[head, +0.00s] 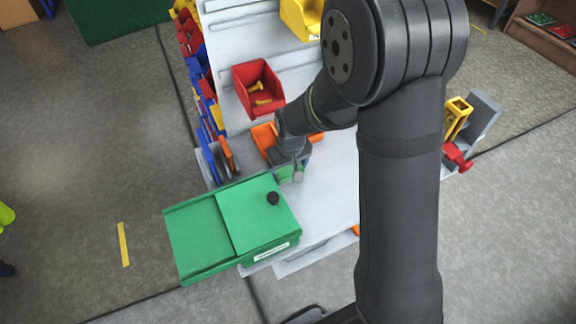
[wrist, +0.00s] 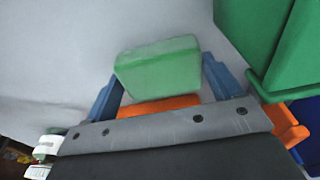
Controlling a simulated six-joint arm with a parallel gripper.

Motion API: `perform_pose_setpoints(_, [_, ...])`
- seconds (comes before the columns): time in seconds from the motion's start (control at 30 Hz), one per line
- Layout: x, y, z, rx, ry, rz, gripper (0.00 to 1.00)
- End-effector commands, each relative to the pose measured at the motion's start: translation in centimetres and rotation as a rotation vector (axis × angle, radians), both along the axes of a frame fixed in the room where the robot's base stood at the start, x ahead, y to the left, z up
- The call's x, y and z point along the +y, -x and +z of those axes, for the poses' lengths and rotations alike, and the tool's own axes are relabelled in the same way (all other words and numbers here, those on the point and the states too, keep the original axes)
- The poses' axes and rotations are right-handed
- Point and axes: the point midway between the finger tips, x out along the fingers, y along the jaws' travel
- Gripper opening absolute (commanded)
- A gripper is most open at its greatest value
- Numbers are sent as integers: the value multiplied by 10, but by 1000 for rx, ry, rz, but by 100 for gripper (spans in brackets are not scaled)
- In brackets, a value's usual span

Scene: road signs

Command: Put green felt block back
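The green felt block (wrist: 158,68) is a pale green block between the two blue-grey fingers of my gripper (wrist: 163,82) in the wrist view. The fingers are closed against its two sides, and it sits slightly tilted at their tips. In the head view my gripper (head: 292,172) points down over the grey worktop, with a little green of the block (head: 284,173) showing; the rest is hidden by the fingers. I cannot tell how far the block is above the worktop.
A green box with a black-knobbed lid (head: 245,208) stands just in front of my gripper. Orange parts (head: 264,136) show behind the gripper. A red bin (head: 256,87) and a yellow bin (head: 302,16) stand farther back. Bare grey worktop (head: 335,185) lies to the right.

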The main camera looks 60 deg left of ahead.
Motion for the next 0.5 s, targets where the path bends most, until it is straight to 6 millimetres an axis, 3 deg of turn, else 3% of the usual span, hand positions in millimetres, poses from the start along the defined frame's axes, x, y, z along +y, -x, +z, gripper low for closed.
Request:
perform_pose_setpoints(0.07, [0, 0, 0, 0, 0, 0, 100])
perform_pose_setpoints(0.33, [0, 0, 2, 0, -1, 0, 100])
perform_pose_setpoints(0.5, [-1, 0, 18, 0, -3, 0, 100])
